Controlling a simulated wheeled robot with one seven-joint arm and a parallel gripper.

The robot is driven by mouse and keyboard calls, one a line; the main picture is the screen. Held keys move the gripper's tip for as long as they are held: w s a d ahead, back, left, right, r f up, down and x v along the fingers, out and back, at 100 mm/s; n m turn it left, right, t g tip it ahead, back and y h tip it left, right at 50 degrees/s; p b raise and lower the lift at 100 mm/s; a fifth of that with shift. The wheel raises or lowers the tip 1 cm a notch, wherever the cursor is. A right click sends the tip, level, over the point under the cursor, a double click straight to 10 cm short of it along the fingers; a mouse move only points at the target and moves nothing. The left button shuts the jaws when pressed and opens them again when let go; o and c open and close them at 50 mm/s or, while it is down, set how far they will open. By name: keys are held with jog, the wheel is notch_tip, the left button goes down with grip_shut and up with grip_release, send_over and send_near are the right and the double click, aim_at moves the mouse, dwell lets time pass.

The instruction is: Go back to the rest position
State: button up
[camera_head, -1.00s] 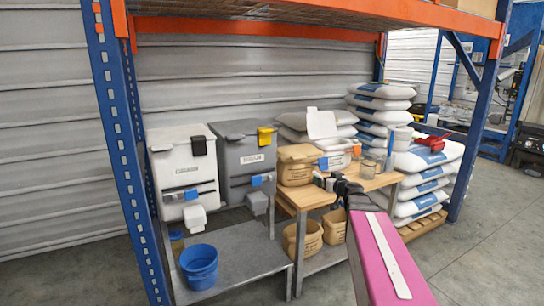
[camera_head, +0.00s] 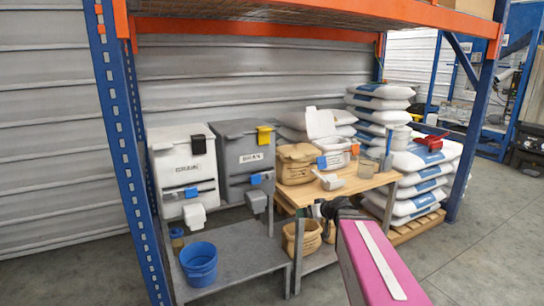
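The pink-sided link of my arm (camera_head: 378,262) rises from the bottom right. My dark gripper (camera_head: 316,208) is at its far end, in front of the wooden table's front edge and below its top. The gripper is small and partly hidden by my arm, so its fingers are not clear. A light grey scoop (camera_head: 330,182) lies on the wooden table (camera_head: 372,183), apart from the gripper.
A white hopper (camera_head: 185,165) and a grey hopper (camera_head: 245,160) stand left of the table. A blue bucket (camera_head: 199,268) sits on the low metal shelf (camera_head: 240,262). A brown bag (camera_head: 297,172) and a white tub (camera_head: 336,146) stand on the table. Floor at the right is clear.

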jog(key=s+d+f+m+g+h, duration=0.1)
jog(key=s+f+m+g+h, duration=0.1)
jog(key=s+f, duration=0.4)
jog(key=s+d+f+m+g+h, duration=0.2)
jog(key=s+f+g+h, duration=0.3)
jog(key=s, duration=0.6)
notch_tip(320, 180, down, 3)
jog(key=shift+r+m+g+h, duration=0.25)
jog(key=shift+m+g, duration=0.25)
jog(key=shift+g, duration=0.4)
